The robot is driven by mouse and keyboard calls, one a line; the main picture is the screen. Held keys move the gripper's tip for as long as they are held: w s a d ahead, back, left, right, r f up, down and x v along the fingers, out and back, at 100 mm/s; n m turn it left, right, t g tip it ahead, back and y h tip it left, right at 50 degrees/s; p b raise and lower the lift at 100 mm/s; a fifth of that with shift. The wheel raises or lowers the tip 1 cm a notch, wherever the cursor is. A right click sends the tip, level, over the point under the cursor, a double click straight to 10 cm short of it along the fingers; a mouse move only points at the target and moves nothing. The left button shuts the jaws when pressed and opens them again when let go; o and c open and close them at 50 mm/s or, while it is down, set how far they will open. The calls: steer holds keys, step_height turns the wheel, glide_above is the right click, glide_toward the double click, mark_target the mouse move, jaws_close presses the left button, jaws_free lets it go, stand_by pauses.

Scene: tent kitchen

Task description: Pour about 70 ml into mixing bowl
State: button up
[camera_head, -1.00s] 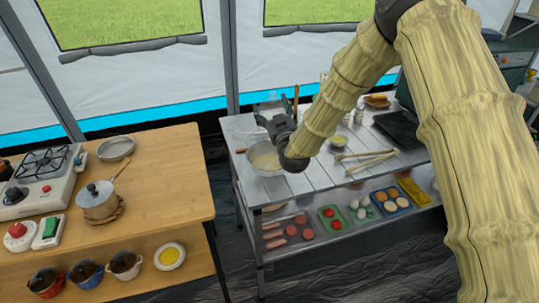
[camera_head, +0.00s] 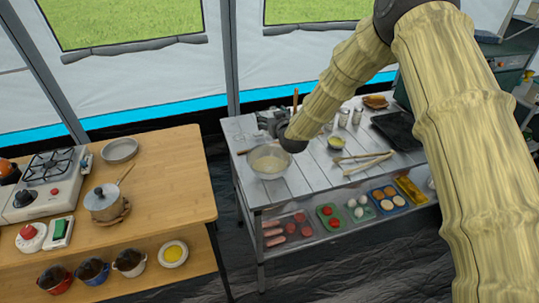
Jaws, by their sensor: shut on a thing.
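The mixing bowl (camera_head: 269,174) stands on the left part of the metal table and has a pale content inside. My gripper (camera_head: 266,121) is just behind the bowl, slightly above the table. It is shut on a faint clear vessel (camera_head: 241,133), which shows to the left of the fingers and is hard to make out. The vessel's content and exact tilt are too small to tell. My forearm hides part of the table behind the gripper.
A small yellow-filled bowl (camera_head: 336,143), wooden sticks (camera_head: 365,163) and shakers (camera_head: 350,117) stand right of the mixing bowl. A dark tray (camera_head: 398,130) lies farther right. Coloured food trays (camera_head: 329,217) fill the lower shelf. A wooden table (camera_head: 160,190) with stove and pot is at left.

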steer(key=shift+w+f+g+p, duration=0.55)
steer(key=shift+w+f+g, duration=0.25)
steer(key=shift+f, duration=0.1)
